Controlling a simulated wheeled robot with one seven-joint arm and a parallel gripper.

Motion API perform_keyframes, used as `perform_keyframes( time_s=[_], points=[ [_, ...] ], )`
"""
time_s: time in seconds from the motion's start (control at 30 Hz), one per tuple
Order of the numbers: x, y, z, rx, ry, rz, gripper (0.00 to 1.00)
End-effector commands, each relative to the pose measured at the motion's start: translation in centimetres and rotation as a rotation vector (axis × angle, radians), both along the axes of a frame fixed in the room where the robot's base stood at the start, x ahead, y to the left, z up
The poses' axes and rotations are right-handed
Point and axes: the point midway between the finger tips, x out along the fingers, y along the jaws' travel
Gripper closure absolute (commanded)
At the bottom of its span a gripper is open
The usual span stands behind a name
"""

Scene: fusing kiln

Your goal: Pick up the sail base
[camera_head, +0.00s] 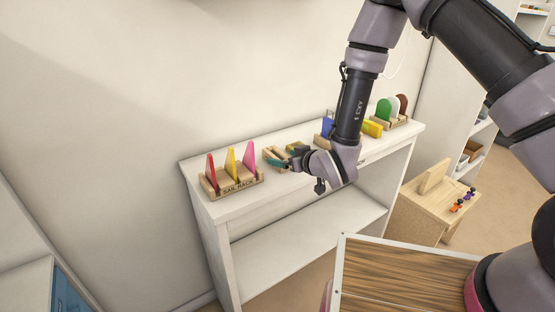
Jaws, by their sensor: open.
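A small light-wood block (278,154), which looks like the sail base, lies on top of the white shelf unit, right of the sail rack. My gripper (283,156) points left and is low over the shelf top at this block. Its jaws are open, with the fingers close to the block. Whether they touch it or stand on both sides of it is too small to tell. My gripper hides part of the block.
The wooden sail rack (235,187) holds a red, a yellow and a pink sail. Right of my arm are a yellow piece (373,128) and a rack (398,122) with green, white and brown rounded pieces. A wooden stand (432,205) is at right. The lower shelf (300,240) is empty.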

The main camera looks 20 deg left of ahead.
Motion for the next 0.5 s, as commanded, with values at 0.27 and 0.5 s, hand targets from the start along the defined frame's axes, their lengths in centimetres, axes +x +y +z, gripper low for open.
perform_keyframes(
  time_s=[0.27,0.5],
  points=[
    [2.0,1.8,-1.4,0.0,-0.001,0.0,0.05],
    [3.7,3.5,-2.4,0.0,-0.001,0.001,0.05]
  ],
)
